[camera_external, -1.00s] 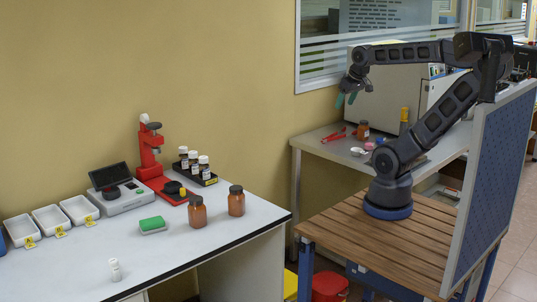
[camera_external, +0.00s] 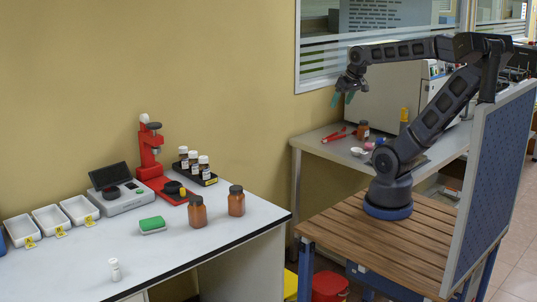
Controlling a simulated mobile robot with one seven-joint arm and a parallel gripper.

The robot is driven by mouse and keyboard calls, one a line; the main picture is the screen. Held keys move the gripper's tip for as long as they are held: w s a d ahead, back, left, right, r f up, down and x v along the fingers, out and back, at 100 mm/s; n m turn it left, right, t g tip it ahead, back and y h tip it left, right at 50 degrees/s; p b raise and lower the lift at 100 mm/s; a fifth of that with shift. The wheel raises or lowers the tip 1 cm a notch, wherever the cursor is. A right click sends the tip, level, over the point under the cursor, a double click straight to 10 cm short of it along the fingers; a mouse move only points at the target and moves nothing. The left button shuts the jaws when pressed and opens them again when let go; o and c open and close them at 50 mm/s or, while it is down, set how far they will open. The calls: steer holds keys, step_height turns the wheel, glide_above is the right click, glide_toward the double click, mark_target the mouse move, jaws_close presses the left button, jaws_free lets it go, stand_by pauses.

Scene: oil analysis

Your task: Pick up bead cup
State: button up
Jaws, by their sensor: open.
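My gripper (camera_external: 343,98) is open and empty, with its teal fingertips pointing down.
Red tongs (camera_external: 335,135), an amber jar (camera_external: 363,130) and a yellow-topped item (camera_external: 404,115) stand around the cups. A large instrument (camera_external: 378,95) is behind. The left bench holds amber bottles (camera_external: 197,211), trays (camera_external: 51,218), a scale and a red press (camera_external: 150,150).

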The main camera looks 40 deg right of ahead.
steer(key=w+d+f+m+t+h, duration=0.1)
steer(key=w+d+f+m, duration=0.2)
steer(key=w+d+f, duration=0.5)
steer(key=w+d+f+m+t+h, duration=0.1)
steer(key=w+d+f+m, duration=0.25)
steer(key=w+d, duration=0.75)
steer(key=shift+w+d+f+m+g+h, duration=0.1)
steer(key=shift+d+f+m+g+h, duration=0.75)
steer(key=shift+d+f, duration=4.05)
steer(key=shift+w+d+f+m+g+h, duration=0.2)
steer(key=shift+d+f+m+h, duration=1.2)
steer(key=shift+d+f, duration=3.4)
steer(key=shift+s+d+f+m+g+h, duration=0.1)
steer(key=shift+d+f+m+g+h, duration=0.8)
steer(key=shift+d+f, duration=4)
steer(key=shift+t, duration=0.25)
steer(key=d+r, duration=0.3)
steer(key=shift+d+r, duration=0.3)
steer(key=shift+r, duration=0.1)
steer(key=c, duration=1.1)
steer(key=shift+r, duration=0.1)
step_height(320, 180, up, 20)
steer(key=shift+f, duration=0.1)
